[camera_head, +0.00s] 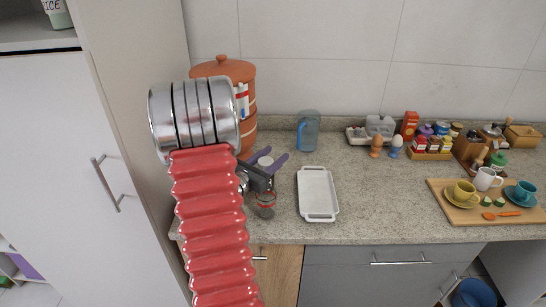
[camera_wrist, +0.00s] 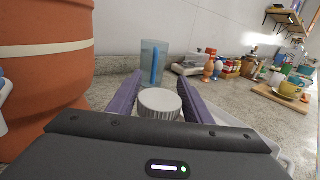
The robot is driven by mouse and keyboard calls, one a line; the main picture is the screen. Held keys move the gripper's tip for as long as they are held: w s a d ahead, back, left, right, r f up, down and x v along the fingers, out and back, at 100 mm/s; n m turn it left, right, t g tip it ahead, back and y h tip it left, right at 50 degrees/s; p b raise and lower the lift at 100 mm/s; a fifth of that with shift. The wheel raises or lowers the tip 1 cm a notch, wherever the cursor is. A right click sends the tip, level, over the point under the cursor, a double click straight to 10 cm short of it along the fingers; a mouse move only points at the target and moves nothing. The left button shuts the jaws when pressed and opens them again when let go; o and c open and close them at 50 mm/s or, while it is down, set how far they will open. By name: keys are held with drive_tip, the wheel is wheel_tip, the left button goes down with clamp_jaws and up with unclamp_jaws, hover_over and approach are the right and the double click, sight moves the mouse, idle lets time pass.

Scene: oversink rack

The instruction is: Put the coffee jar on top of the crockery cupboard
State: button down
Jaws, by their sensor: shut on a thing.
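My gripper (camera_head: 266,162) is over the left part of the counter, its purple fingers on both sides of a white-lidded jar (camera_head: 265,160). In the wrist view the ribbed white lid (camera_wrist: 159,101) sits between my fingers (camera_wrist: 157,92), and they are shut on this jar. Its body and any label are hidden by my gripper, so I cannot read whether it is the coffee jar. A tall white cupboard (camera_head: 75,165) with a bar handle stands at the left; I cannot tell if it is the crockery cupboard, and its top is out of view.
A terracotta water filter (camera_head: 247,72) stands close by; it fills the left of the wrist view (camera_wrist: 45,70). A small glass jar (camera_head: 266,207), a white tray (camera_head: 318,194) and a blue jug (camera_head: 308,131) are near. A wooden board (camera_head: 470,212) with cups lies right.

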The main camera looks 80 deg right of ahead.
sight(260, 166)
drive_tip(key=c, duration=0.9)
unclamp_jaws()
drive_tip(key=v, duration=1.2)
drive_tip(key=shift+r, duration=0.1)
idle(0.3)
